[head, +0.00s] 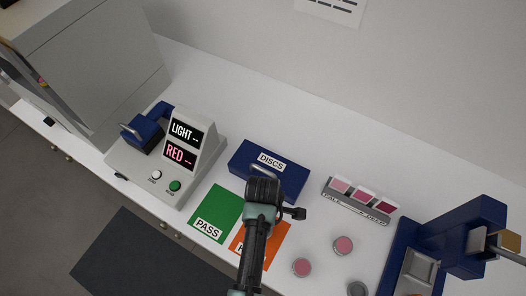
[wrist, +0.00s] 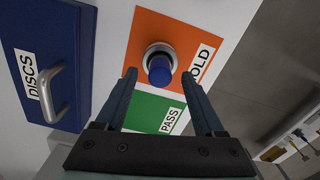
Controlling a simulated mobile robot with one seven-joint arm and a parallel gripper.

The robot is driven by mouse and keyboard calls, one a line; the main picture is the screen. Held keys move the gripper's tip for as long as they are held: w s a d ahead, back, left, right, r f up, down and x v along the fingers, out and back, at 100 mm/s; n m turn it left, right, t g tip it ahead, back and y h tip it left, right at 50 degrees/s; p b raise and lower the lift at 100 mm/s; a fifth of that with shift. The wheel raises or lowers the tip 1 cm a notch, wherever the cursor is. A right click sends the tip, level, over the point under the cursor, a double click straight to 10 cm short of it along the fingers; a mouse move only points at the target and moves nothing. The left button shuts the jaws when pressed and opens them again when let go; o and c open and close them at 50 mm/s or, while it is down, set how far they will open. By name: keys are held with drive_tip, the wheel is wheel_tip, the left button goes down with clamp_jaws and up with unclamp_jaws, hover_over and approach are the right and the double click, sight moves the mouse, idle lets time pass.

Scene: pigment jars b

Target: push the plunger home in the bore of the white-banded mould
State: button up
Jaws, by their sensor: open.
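In the wrist view, a short metal mould (wrist: 150,51) with a pale ring at its top stands on the orange HOLD card (wrist: 180,30). A blue plunger (wrist: 159,72) stands up out of its bore; how deep it sits is hard to judge. I cannot make out a white band for certain. My gripper (wrist: 158,76) is open, its two dark fingers apart with the plunger between and just beyond their tips, touching neither. In the head view my gripper hides the mould, and only part of the orange card (head: 271,240) shows.
The blue DISCS box (head: 290,182) with its handle stands close by. The green PASS card (head: 216,213) lies beside the orange card. A grey meter (head: 185,165) stands left. Pink jars (head: 302,267), a shade rack (head: 350,207) and a blue press (head: 470,230) stand right.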

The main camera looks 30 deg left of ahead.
wheel_tip(320, 180, up, 11)
drive_tip(key=b, duration=0.2)
drive_tip(key=shift+r, duration=0.2)
idle(0.4)
drive_tip(key=w+r+m+t+y+b, duration=0.2)
drive_tip(key=w+r+m+t+b, duration=0.2)
drive_tip(key=w+r+m+t, duration=0.85)
drive_tip(key=w+d+r+n+t+b, duration=0.1)
drive_tip(key=w+d+r, duration=0.1)
drive_tip(key=w+r, duration=0.35)
drive_tip(key=w+d+r+n+t+b, duration=0.1)
drive_tip(key=w+d+r, duration=0.1)
drive_tip(key=r, duration=0.7)
drive_tip(key=s+d+r+m+t+b, duration=0.1)
drive_tip(key=s+d+r+m+t, duration=0.1)
drive_tip(key=r, duration=0.6)
drive_tip(key=s+d+r+m+t+h+b, duration=0.1)
drive_tip(key=s+r+m+t, duration=0.3)
drive_tip(key=r, duration=0.5)
drive_tip(key=s+d+r+m+t+h+b, duration=0.1)
drive_tip(key=s+d+r+m+t+b, duration=0.1)
drive_tip(key=s+r+t, duration=0.5)
wheel_tip(320, 180, up, 2)
drive_tip(key=shift+s+d+r+m, duration=0.1)
drive_tip(key=shift+s+d+m, duration=0.7)
drive_tip(key=shift+d, duration=0.3)
